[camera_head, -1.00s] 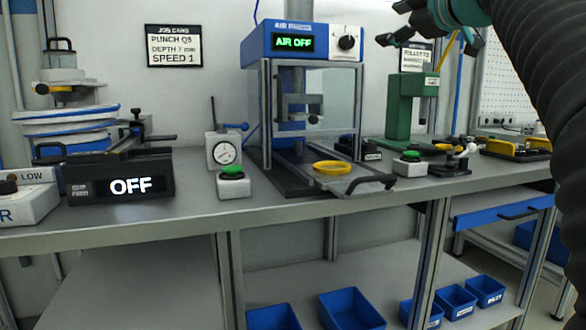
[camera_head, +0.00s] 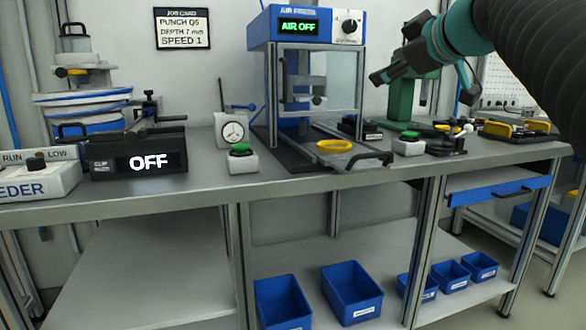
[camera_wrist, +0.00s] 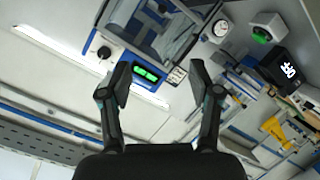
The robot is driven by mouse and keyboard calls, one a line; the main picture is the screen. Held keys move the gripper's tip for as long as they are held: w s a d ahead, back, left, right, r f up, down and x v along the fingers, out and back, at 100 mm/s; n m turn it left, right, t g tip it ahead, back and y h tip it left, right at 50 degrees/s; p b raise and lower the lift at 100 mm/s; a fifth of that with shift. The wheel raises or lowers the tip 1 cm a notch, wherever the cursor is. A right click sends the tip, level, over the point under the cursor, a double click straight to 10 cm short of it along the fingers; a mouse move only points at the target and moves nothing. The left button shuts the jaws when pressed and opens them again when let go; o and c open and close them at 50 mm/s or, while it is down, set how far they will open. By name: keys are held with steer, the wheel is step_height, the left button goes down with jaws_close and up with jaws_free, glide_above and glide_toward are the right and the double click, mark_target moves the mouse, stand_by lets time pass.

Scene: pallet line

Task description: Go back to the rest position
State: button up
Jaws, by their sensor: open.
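My gripper (camera_head: 422,86) hangs in the air at the upper right of the head view, in front of the green press (camera_head: 402,100). The wrist view shows its two black fingers spread wide apart with nothing between them (camera_wrist: 158,75). The press display also shows green beyond the fingers in the wrist view (camera_wrist: 146,72). No part of the gripper appears to touch anything.
Blue bins (camera_head: 352,290) sit on the shelf below. Bare bench front lies between devices.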

steer(key=s+f+m+g+h+p, duration=0.1)
steer(key=s+f+m+g, duration=0.2)
steer(key=s+f, duration=0.5)
steer(key=s+a+f+m+g+h+p, duration=0.1)
steer(key=s+f+m, duration=0.3)
steer(key=s+f, duration=0.5)
steer(key=s+f+m+g+h+p, duration=0.1)
steer(key=s+f+m+g, duration=0.3)
steer(key=f, duration=1.9)
steer(key=s+h, duration=0.1)
steer(key=s, duration=0.3)
steer(key=shift+s+a+g, duration=0.3)
steer(key=shift+s+a, duration=0.05)
steer(key=shift+s, duration=0.05)
